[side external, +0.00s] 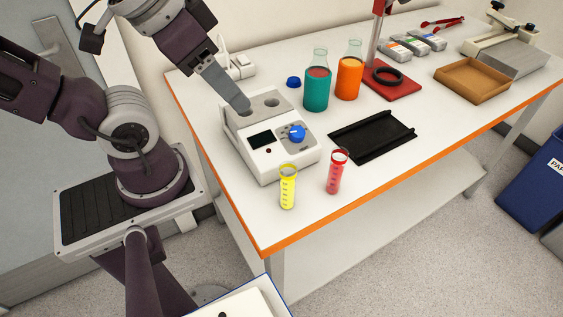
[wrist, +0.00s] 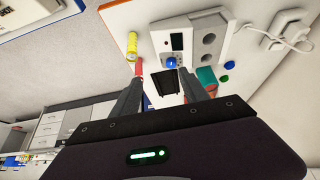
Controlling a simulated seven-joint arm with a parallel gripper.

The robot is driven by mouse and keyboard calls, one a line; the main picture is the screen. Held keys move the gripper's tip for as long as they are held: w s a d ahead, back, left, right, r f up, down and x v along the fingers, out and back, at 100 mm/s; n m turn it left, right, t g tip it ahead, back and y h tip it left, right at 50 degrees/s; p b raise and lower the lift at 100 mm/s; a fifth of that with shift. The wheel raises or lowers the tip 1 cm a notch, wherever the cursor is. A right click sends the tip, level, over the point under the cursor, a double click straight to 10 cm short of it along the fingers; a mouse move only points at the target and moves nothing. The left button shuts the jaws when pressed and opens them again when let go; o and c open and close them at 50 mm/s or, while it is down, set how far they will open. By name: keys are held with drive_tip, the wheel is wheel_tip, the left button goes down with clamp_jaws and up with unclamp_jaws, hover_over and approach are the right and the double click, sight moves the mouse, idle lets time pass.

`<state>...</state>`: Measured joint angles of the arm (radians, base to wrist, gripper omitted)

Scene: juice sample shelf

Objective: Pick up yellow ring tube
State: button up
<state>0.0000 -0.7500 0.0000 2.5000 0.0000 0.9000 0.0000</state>
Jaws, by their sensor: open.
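The yellow ring tube (side external: 288,190) stands upright near the table's front edge, in front of the white instrument. In the wrist view the yellow ring tube (wrist: 132,45) lies beyond the left finger, outside the jaws. A red ring tube (side external: 334,174) stands to its right; in the wrist view the red tube (wrist: 139,66) is partly hidden by the left finger. My gripper (side external: 241,104) is above the back left of the instrument, away from both tubes. In the wrist view my gripper (wrist: 162,84) has its fingers spread, with nothing held between them.
The white instrument (side external: 262,158) has a blue knob and round wells. A teal bottle (side external: 316,92), an orange bottle (side external: 349,78) and a blue cap (side external: 293,82) stand behind it. A black tray (side external: 373,135) lies right of it. The orange-edged table (side external: 240,205) is clear left of the yellow tube.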

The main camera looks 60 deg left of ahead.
wheel_tip(320, 180, up, 4)
drive_tip(key=m+g, duration=0.6)
drive_tip(key=m, duration=0.5)
hover_over(288, 186)
drive_tip(key=w+a, duration=0.1)
drive_tip(key=a, duration=0.1)
drive_tip(key=f, duration=2.4)
drive_tip(key=shift+s+d+f, duration=0.1)
drive_tip(key=shift+s+d, duration=0.05)
drive_tip(key=shift+d, duration=0.2)
drive_tip(key=shift+n, duration=0.3)
clamp_jaws()
